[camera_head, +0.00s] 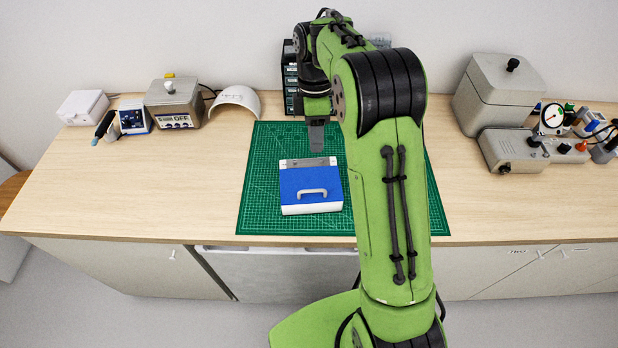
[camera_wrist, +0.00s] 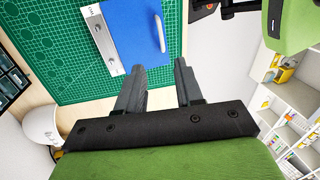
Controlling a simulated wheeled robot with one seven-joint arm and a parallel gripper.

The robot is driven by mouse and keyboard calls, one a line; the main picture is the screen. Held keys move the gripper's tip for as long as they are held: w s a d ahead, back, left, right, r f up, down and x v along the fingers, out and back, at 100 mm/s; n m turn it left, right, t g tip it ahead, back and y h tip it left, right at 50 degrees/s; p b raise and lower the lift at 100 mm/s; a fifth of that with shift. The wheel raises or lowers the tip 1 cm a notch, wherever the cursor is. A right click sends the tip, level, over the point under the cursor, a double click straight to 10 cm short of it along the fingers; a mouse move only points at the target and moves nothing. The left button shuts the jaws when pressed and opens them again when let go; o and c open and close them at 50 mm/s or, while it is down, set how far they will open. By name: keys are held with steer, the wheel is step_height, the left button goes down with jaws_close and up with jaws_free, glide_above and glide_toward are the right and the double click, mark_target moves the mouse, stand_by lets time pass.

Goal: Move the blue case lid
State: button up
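The blue case lid (camera_head: 310,185) lies flat on a white case on the green cutting mat (camera_head: 262,222). It has a white handle (camera_head: 312,193) near its front edge and a metal strip along its back edge. In the wrist view, the lid (camera_wrist: 137,30) is at the top, partly cut off, with the handle (camera_wrist: 158,33) at its right side. My gripper (camera_wrist: 158,72) has its two dark fingers apart with nothing between them. In the head view, my gripper (camera_head: 317,148) is above and behind the lid, apart from the handle.
A grey box with a black knob (camera_head: 500,88) and a gauge unit (camera_head: 552,118) stand at the right. A grey control box (camera_head: 174,103), a white curved shell (camera_head: 236,102) and a white box (camera_head: 83,107) stand at the left.

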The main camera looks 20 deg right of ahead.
glide_above(316, 195)
step_height(316, 195, down, 14)
steer(key=shift+f+b, duration=0.25)
steer(key=shift+b, duration=0.15)
jaws_close()
stand_by(1.0)
